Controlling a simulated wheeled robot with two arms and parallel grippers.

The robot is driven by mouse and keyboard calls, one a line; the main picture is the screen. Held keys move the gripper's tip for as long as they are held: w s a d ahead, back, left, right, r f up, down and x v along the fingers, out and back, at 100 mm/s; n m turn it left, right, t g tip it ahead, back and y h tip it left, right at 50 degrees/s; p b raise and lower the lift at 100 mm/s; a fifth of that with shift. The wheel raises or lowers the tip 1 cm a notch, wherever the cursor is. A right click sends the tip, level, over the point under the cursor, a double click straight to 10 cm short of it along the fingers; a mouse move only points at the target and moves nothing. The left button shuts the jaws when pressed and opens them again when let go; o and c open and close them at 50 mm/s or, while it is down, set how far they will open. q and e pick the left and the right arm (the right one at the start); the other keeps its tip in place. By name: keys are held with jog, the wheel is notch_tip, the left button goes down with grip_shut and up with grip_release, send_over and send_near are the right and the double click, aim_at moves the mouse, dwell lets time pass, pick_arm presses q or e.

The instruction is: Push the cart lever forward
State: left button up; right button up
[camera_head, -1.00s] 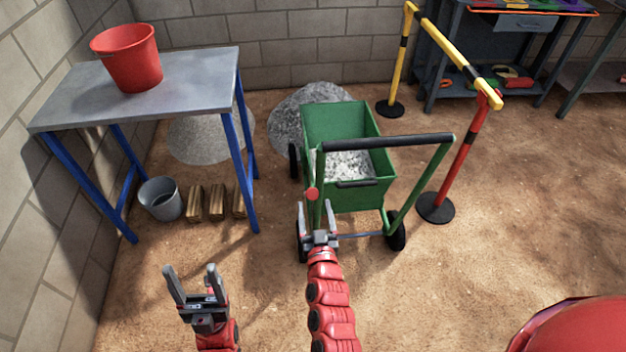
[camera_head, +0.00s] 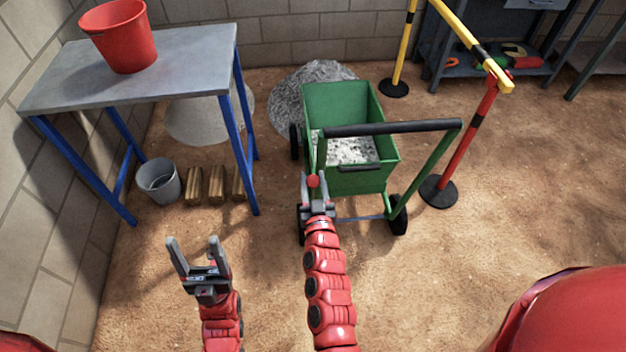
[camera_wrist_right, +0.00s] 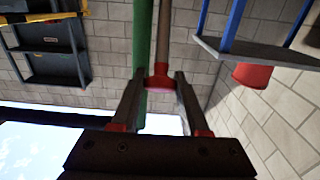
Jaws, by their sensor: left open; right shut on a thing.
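The green cart (camera_head: 380,170) stands ahead with grey rubble in it and a black handlebar (camera_head: 400,127) toward me. Its lever ends in a red knob (camera_head: 314,181), beside the left handle post. The lever's rod (camera_wrist_right: 163,35) and knob (camera_wrist_right: 160,79) also show in the right wrist view, next to the green post. My right gripper (camera_head: 315,186) is shut on the lever knob, with a finger on each side of it in the right wrist view (camera_wrist_right: 160,95). My left gripper (camera_head: 194,250) is open and empty, low over bare ground left of my right arm.
A grey table (camera_head: 150,72) with a red bucket (camera_head: 120,38) stands at the left wall. A metal bucket (camera_head: 158,181) and wooden blocks (camera_head: 213,186) lie below it. A yellow and red barrier (camera_head: 468,140) stands right of the cart. The ground in front is clear.

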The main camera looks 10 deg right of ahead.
grip_shut()
dwell(0.9)
